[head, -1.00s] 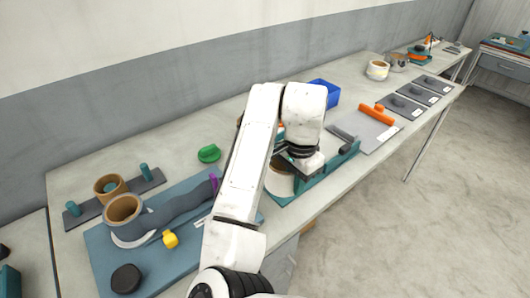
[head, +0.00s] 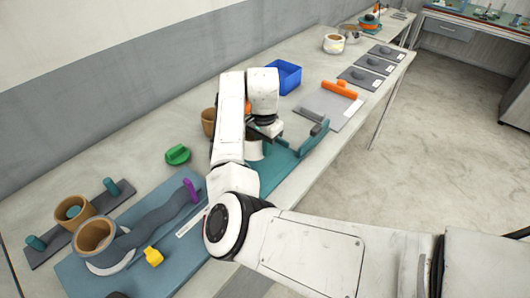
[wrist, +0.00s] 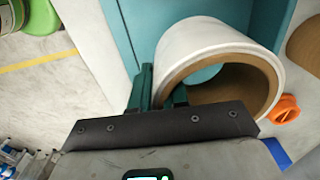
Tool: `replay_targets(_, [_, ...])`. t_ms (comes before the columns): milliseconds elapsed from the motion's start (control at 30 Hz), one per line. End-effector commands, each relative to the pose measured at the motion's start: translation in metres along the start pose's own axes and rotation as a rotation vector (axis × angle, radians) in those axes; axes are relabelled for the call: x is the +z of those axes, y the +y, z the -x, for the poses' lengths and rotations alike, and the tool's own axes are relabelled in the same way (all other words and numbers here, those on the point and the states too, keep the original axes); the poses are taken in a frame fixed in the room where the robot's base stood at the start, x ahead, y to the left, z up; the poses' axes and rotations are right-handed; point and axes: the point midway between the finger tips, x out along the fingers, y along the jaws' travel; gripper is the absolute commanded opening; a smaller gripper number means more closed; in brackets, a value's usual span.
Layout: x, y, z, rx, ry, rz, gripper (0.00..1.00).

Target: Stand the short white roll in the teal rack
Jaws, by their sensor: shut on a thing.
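The short white roll (wrist: 203,40) has a brown core, with its open end facing the wrist camera. My gripper (wrist: 162,90) is shut on the roll's wall at its left side, one dark green finger outside and the other by the core's edge. In the head view my gripper (head: 264,132) is over the teal rack, and the roll (head: 253,151) shows partly below it. The teal rack (head: 311,139) lies on the bench, with a raised wall on its right. Its teal surface (wrist: 122,32) shows behind the roll. I cannot tell whether the roll touches it.
A blue bin (head: 284,77) stands behind the rack. A brown roll (head: 208,121) is left of my arm. A green piece (head: 177,154) and a blue mat (head: 170,258) with rolls lie left. A grey board (head: 325,107) with an orange bar lies right.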

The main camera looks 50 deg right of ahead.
Motion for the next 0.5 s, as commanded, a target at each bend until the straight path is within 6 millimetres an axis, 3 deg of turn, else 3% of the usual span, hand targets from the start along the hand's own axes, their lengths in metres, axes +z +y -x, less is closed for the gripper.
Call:
replay_targets(133, [-0.014, -0.008, -0.017, -0.001, 0.0, -0.002, 0.0])
replay_targets(367, [-0.022, -0.013, -0.029, -0.001, 0.0, -0.001, 0.0])
replay_targets(500, [-0.022, -0.013, -0.047, 0.0, -0.002, 0.001, 0.0])
